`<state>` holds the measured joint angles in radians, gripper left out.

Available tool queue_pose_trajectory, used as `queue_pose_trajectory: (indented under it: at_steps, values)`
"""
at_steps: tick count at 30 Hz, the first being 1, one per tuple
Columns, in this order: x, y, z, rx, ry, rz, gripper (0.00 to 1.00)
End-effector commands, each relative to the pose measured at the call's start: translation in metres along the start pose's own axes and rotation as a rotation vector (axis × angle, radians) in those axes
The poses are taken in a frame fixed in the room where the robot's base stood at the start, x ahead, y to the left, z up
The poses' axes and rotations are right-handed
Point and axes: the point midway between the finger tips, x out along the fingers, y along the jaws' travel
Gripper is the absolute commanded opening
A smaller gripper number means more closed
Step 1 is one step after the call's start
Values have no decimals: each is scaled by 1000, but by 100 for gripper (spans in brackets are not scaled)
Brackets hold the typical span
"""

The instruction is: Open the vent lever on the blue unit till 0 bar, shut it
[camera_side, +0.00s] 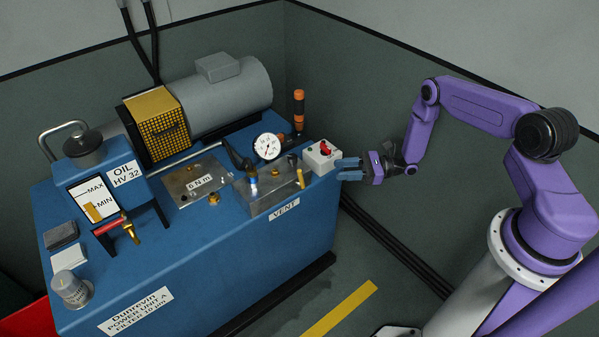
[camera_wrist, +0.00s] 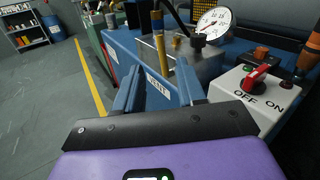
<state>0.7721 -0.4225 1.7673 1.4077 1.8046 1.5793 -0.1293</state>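The blue unit (camera_side: 190,265) carries a metal block (camera_side: 275,193) with a VENT label (camera_side: 284,209) on the blue face below it. A thin brass-coloured lever (camera_side: 300,177) stands upright at the block's right end, above that label; it also shows in the wrist view (camera_wrist: 158,42). A white round gauge (camera_side: 267,147) stands behind the block; its face also shows in the wrist view (camera_wrist: 212,22), but I cannot read its needle surely. My gripper (camera_side: 345,168) is open and empty, right of the lever and apart from it. In the wrist view the lever appears beyond the gap between the fingers (camera_wrist: 159,66).
A white switch box (camera_side: 322,157) with a red knob (camera_wrist: 255,77), marked OFF and ON, is close to my gripper. A black-handled lever (camera_side: 236,157) and an orange-gripped handle (camera_side: 298,108) stand near the gauge.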

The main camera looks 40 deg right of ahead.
Motion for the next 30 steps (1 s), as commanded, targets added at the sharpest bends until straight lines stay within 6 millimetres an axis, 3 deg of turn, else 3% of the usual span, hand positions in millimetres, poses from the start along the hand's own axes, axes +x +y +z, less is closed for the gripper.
queue_pose_trajectory:
  at_steps: [18, 24, 30]
  values:
    - [113, 1, 0, -1, -1, 4, 39]
    - [131, 1, 0, 0, 1, 3, 39]
    - [136, 1, 0, 0, 0, 2, 39]
